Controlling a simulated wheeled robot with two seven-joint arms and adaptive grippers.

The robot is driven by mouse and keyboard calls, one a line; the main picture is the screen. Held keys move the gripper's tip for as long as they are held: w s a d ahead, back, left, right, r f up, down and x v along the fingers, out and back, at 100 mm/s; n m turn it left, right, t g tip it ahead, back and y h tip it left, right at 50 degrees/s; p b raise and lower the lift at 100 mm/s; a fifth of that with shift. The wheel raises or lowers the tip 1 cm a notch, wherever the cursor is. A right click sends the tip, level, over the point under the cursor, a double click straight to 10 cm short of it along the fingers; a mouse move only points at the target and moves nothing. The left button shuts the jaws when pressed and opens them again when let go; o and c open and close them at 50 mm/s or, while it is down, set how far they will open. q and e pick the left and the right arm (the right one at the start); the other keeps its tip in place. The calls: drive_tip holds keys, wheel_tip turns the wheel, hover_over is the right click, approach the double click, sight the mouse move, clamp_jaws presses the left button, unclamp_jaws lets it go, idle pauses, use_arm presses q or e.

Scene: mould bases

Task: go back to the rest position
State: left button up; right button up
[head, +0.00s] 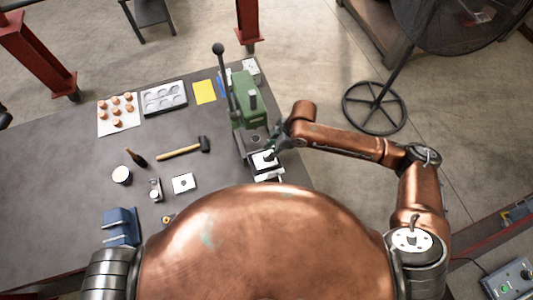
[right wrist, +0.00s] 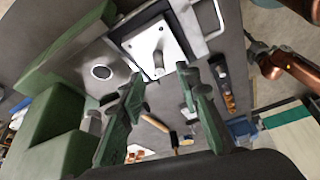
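My right gripper (head: 272,152) is at the front of the green press (head: 249,105), over a white square plate (head: 264,162). In the right wrist view the two green fingers of this gripper (right wrist: 160,76) stand apart with nothing between them. The white plate with an upright grey pin (right wrist: 157,58) lies just beyond the fingertips, and the fingers look clear of the pin. My left gripper does not show in the head view; only the left shoulder shows at the lower left.
The grey table (head: 75,200) holds a hammer (head: 183,150), a brush (head: 135,158), a second white plate (head: 184,183), a blue block (head: 121,227), a grey tray (head: 164,98) and a yellow sheet (head: 204,92). A floor fan (head: 375,107) stands right of the table.

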drive_tip(key=v, duration=0.8)
drive_tip(key=shift+r, duration=0.25)
